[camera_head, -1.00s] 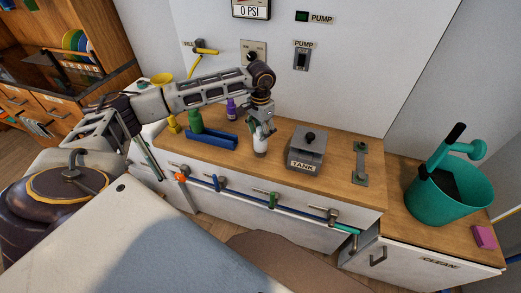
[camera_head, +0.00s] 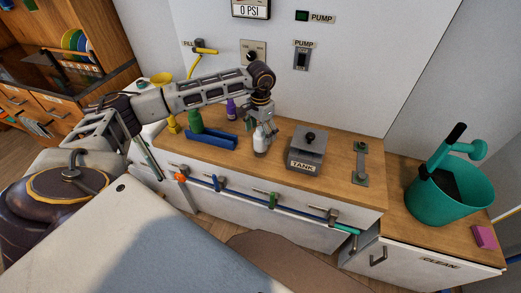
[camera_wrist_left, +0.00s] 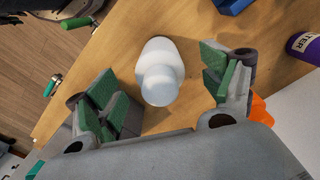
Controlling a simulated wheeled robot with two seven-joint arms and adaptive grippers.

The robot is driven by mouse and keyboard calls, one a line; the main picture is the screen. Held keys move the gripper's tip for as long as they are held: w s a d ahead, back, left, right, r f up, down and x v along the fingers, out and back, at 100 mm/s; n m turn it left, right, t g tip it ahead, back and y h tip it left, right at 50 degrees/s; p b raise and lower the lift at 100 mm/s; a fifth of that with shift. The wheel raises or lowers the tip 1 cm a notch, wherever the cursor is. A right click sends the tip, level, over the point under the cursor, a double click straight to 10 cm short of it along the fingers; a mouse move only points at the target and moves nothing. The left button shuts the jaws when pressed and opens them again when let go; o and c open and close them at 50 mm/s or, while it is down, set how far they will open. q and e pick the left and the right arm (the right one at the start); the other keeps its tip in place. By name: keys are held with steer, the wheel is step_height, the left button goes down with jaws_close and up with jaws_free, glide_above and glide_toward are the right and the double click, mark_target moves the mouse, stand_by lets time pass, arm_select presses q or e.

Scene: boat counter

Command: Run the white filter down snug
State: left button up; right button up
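The white filter (camera_head: 261,142) stands upright on the wooden counter, left of the grey TANK box. It looks like a small white bottle with a narrower top. In the left wrist view the white filter (camera_wrist_left: 160,66) shows between the fingers, with a gap on both sides. My left gripper (camera_head: 261,127) is at the filter's upper part. Its green-padded fingers are spread open and do not appear to touch it. What lies under the filter's base is hidden. My right gripper is not in view.
The grey TANK box (camera_head: 306,151) stands close on the right. A blue tray (camera_head: 210,139), a green bottle (camera_head: 195,121) and a purple bottle (camera_head: 231,109) stand on the left. A teal bucket (camera_head: 452,196) is farther right. A row of valve handles runs along the counter front.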

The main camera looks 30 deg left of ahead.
arm_select(q)
steer(key=shift+n, duration=5.7)
steer(key=c, duration=1.1)
